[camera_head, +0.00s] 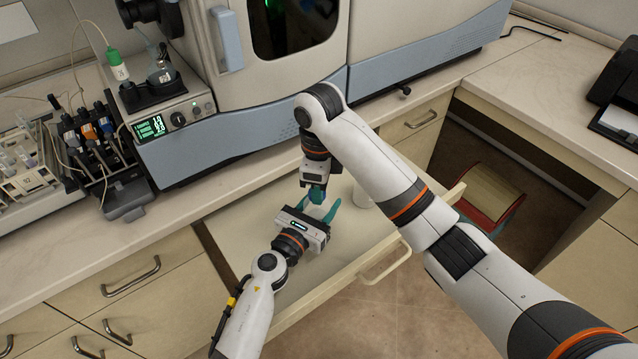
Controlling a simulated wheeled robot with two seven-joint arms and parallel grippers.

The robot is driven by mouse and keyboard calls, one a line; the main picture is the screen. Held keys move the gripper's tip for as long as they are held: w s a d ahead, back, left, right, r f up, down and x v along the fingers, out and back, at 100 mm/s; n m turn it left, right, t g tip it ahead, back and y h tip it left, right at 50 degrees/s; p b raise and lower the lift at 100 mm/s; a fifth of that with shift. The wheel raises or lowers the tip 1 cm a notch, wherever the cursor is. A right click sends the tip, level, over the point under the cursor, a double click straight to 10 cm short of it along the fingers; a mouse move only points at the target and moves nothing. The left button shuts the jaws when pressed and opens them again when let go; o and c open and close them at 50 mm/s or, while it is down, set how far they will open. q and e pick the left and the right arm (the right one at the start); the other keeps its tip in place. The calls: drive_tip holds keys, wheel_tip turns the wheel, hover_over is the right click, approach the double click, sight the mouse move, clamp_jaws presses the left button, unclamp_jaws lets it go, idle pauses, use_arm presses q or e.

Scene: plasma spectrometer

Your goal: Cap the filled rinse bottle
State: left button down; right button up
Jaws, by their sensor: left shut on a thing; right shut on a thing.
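My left gripper (310,212) reaches in from below over the pull-out surface, its teal fingers set apart and shut on the rinse bottle, of which only a pale bit shows between the fingers. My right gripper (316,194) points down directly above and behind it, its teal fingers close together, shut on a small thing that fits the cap. The two grippers almost meet. The fingers and the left gripper's body hide most of both held things. I cannot tell whether cap and bottle touch.
A white round container (362,196) stands on the pull-out surface (345,240), right of the grippers, partly behind my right arm. The large spectrometer (400,52) rises behind. A green-capped bottle (118,66) and a flask (160,70) stand on the pump unit at left.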

drive_tip(key=shift+m, duration=0.9)
drive_tip(key=o, duration=1)
drive_tip(key=shift+r, duration=3.8)
use_arm(q)
drive_tip(key=c, duration=0.6)
unclamp_jaws()
drive_tip(key=shift+o, duration=0.2)
